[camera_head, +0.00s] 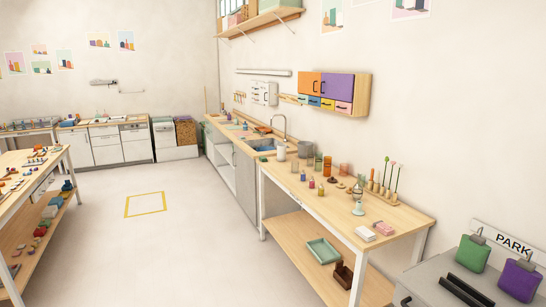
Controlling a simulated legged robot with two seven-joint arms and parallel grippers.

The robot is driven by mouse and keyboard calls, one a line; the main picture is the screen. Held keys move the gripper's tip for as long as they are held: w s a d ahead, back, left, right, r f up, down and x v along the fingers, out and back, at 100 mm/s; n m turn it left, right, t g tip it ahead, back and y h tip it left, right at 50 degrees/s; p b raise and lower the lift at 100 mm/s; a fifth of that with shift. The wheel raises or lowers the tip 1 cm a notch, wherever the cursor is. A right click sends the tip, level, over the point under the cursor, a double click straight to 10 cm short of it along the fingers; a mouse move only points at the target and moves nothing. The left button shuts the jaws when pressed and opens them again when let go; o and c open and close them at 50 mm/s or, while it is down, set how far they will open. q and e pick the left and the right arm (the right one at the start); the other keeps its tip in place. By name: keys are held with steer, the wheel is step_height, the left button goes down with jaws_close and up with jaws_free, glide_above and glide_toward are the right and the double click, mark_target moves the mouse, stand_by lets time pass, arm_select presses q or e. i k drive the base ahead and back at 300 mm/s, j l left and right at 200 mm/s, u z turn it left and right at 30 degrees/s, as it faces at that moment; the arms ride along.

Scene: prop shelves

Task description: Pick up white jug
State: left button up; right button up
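A small whitish vessel (281,153), which may be the white jug, stands at the far end of the wooden table (408,222), close to the sink. It is small in the picture, and I cannot make out a handle or spout. A grey cylindrical container (305,149) stands just right of it. Neither of my grippers shows in the head view.
Small bottles, glasses and a rack of tall sticks (383,188) share the table. Its lower shelf holds a green tray (323,251). A cluttered table (12,208) stands at left. The floor with a yellow square (145,204) is clear.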

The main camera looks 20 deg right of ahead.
mark_target(282, 148)
steer(key=i+u, duration=0.15)
steer(key=i, duration=3.35)
steer(key=i+z, duration=0.25)
steer(key=i, duration=0.25)
steer(key=i+j+z, duration=0.25)
steer(key=i, duration=0.25)
steer(key=i+j+z, duration=0.15)
steer(key=i+z, duration=0.15)
steer(key=i, duration=0.2)
steer(key=i+j+z, duration=0.4)
steer(key=i+z, duration=0.15)
steer(key=i, duration=0.2)
steer(key=i+j+z, duration=0.35)
steer(key=i, duration=0.15)
steer(key=i+j+z, duration=0.3)
steer(key=i, duration=0.15)
steer(key=i+l+z, duration=0.1)
steer(key=i, duration=0.4)
